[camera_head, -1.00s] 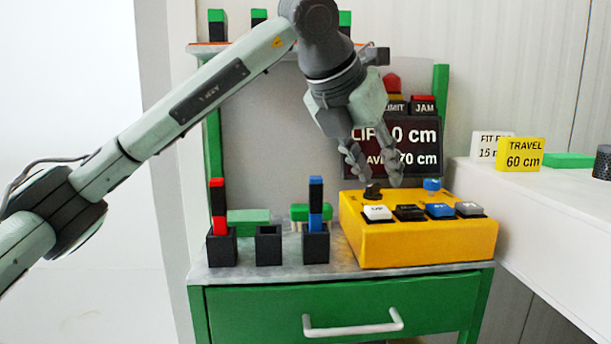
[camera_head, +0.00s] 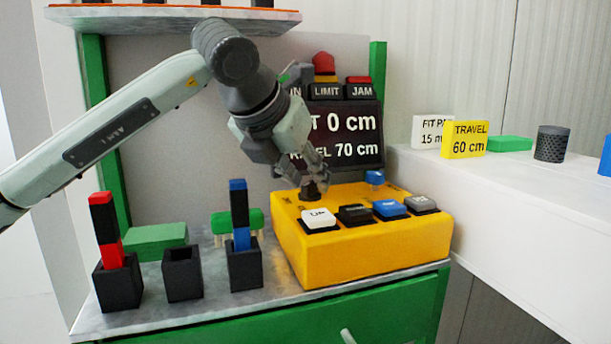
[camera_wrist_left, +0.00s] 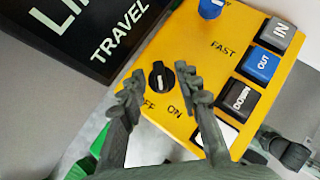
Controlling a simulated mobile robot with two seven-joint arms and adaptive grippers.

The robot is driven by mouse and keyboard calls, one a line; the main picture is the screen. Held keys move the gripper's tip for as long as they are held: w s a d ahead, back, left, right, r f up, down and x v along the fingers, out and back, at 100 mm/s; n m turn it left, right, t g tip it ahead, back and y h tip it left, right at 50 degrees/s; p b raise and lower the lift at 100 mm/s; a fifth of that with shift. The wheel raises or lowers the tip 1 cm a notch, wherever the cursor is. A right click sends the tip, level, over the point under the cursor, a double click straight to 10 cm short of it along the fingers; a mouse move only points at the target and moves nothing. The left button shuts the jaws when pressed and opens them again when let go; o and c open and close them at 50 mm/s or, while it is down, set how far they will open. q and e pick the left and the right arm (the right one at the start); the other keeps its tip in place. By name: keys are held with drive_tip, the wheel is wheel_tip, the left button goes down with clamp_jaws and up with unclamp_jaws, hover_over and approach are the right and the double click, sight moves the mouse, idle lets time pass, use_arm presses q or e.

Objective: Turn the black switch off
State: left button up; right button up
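The black switch (camera_head: 311,191) is a round knob on the top of the yellow control box (camera_head: 365,258). In the left wrist view, the switch (camera_wrist_left: 161,75) has a short pale mark on its face. An ON label and a partly hidden OFF label sit beside it; I cannot tell which one the mark points to. My left gripper (camera_head: 314,177) is just above the switch. In the left wrist view its two fingers (camera_wrist_left: 159,74) are apart, one on each side of the switch, with gaps visible.
White, black, blue and grey buttons (camera_head: 390,208) line the box's front. A blue knob (camera_head: 374,178) stands behind them. A dark display (camera_head: 340,135) rises behind the box. Black holders (camera_head: 183,273) with coloured blocks stand left. A white counter (camera_head: 500,185) is at right.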

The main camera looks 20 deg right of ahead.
use_arm(q)
drive_tip(key=shift+w+d+f, duration=0.2)
drive_tip(key=shift+w+f, duration=0.05)
use_arm(e)
drive_tip(key=shift+w+f, duration=0.1)
use_arm(q)
clamp_jaws()
drive_tip(key=shift+a+m, duration=0.1)
drive_tip(key=shift+m, duration=0.2)
drive_tip(key=shift+w+m+g+h, duration=0.15)
drive_tip(key=shift+m+g+h, duration=0.65)
drive_tip(key=shift+m+g, duration=0.3)
drive_tip(key=m+g+p, duration=0.1)
drive_tip(key=m, duration=0.1)
drive_tip(key=m+g+p, duration=0.1)
drive_tip(key=m+g+h+p, duration=0.1)
drive_tip(key=m, duration=0.1)
drive_tip(key=shift+w+a+r+m+g+p, duration=0.1)
drive_tip(key=shift+w+m+g+p, duration=0.15)
drive_tip(key=shift+m+g+p, duration=0.1)
drive_tip(key=shift+m+g, duration=0.25)
drive_tip(key=shift+m, duration=0.1)
use_arm(e)
drive_tip(key=s+a+x, duration=0.1)
drive_tip(key=x, duration=0.8)
drive_tip(key=shift+s+a+f, duration=0.25)
drive_tip(key=shift+a+f, duration=0.15)
drive_tip(key=shift+f, duration=0.1)
